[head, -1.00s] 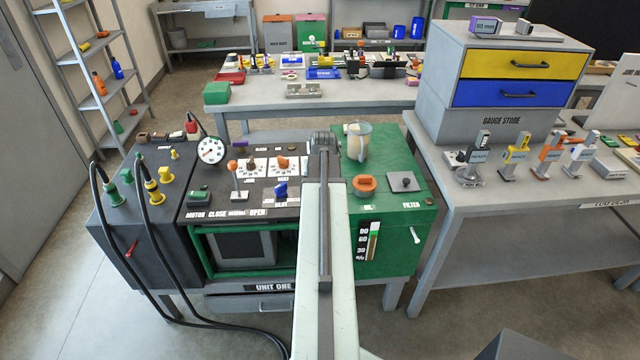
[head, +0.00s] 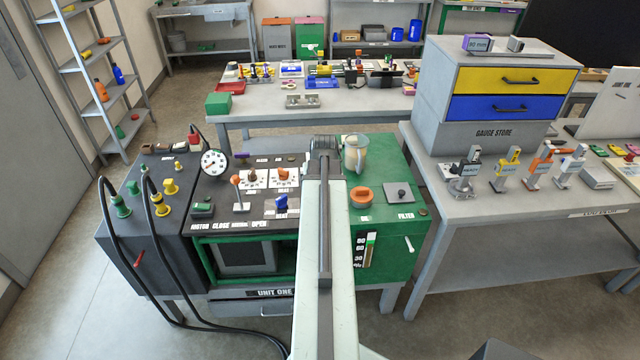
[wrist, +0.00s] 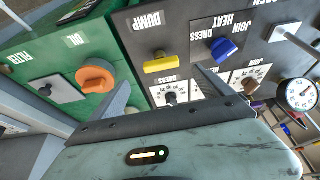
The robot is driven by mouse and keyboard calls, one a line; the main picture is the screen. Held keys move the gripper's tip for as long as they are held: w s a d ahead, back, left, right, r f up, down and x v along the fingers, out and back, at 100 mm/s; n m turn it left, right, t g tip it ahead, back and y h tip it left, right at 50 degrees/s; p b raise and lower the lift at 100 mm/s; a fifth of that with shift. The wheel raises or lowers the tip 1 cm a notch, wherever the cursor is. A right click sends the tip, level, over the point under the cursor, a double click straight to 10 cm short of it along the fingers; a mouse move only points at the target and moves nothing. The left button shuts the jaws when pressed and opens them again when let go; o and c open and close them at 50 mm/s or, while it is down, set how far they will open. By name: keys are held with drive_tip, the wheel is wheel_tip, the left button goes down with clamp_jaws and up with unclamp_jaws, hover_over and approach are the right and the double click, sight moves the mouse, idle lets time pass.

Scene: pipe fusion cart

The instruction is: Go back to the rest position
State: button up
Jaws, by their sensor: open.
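My gripper (wrist: 162,77) shows in the wrist view with its two fingers spread apart and nothing between them. It is over the cart's panel, which appears upside down there. A yellow knob (wrist: 168,63) marked DUMP and a blue knob (wrist: 225,49) lie beyond the fingers. An orange cap (wrist: 97,77) on the green panel is near the left finger. In the head view my pale arm reaches forward over the cart (head: 278,231), and my fingers cannot be made out there.
A gauge dial (head: 214,163) and an orange-tipped lever (head: 236,181) stand on the panel. A clear jar (head: 355,153) stands close right of my arm's end. Black hoses (head: 113,236) hang at the left. The gauge bench (head: 470,218) is right; floor shows at lower left.

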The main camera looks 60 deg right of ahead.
idle(0.3)
drive_tip(key=w+a+n+t+y, duration=0.1)
drive_tip(key=w+a+n, duration=0.2)
drive_tip(key=w+a, duration=1.05)
drive_tip(key=w+a+n+y, duration=0.1)
drive_tip(key=w+a+n, duration=0.3)
drive_tip(key=w+a, duration=0.9)
drive_tip(key=s+a+f+n+g+y, duration=0.1)
drive_tip(key=s+a+n+y, duration=0.15)
drive_tip(key=a, duration=2.05)
drive_tip(key=s+a+n+g, duration=0.1)
drive_tip(key=s+a+g, duration=0.1)
drive_tip(key=s+a, duration=0.4)
drive_tip(key=shift+a+f+g+h, duration=0.2)
drive_tip(key=shift+f+g+h, duration=0.1)
drive_tip(key=shift+f+h, duration=0.15)
